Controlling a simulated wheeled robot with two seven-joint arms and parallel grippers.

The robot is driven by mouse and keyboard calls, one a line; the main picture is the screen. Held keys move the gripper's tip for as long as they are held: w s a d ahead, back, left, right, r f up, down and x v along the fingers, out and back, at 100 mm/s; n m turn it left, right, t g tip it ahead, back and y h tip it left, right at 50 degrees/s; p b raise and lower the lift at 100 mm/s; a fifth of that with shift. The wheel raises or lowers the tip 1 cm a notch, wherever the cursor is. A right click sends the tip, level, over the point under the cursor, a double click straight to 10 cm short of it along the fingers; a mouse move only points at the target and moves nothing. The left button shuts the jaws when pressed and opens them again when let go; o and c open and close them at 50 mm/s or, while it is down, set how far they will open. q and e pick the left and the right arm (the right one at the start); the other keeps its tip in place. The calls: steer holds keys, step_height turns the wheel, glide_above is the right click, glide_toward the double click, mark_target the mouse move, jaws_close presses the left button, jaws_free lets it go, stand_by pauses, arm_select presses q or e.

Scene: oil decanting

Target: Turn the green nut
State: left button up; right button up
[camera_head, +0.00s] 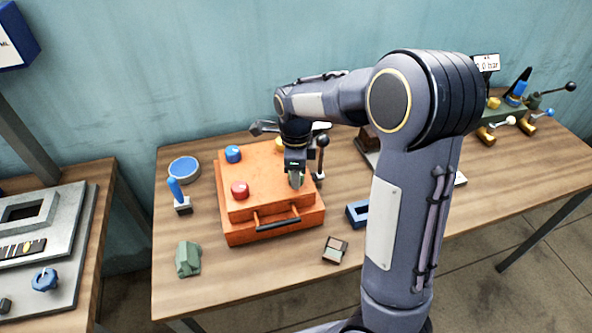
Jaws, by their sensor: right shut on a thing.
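The orange case (262,184) sits on the wooden table, with a blue knob (233,153) and a red knob (240,190) on its top. My right gripper (296,176) points down over the right part of the case top. It is shut on a small greenish piece, the green nut (297,181), which shows only partly below the fingers. My left gripper is not in view.
A lever with a black ball (322,141) stands just right of the gripper. A green block (188,258), a blue-handled switch (179,196) and a round blue-topped tin (184,170) lie left. Brass valves (486,135) stand far right. The front table edge is mostly clear.

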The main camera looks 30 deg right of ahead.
stand_by(0.4)
steer(key=o, duration=1)
step_height(320, 180, up, 8)
steer(key=shift+f, duration=0.1)
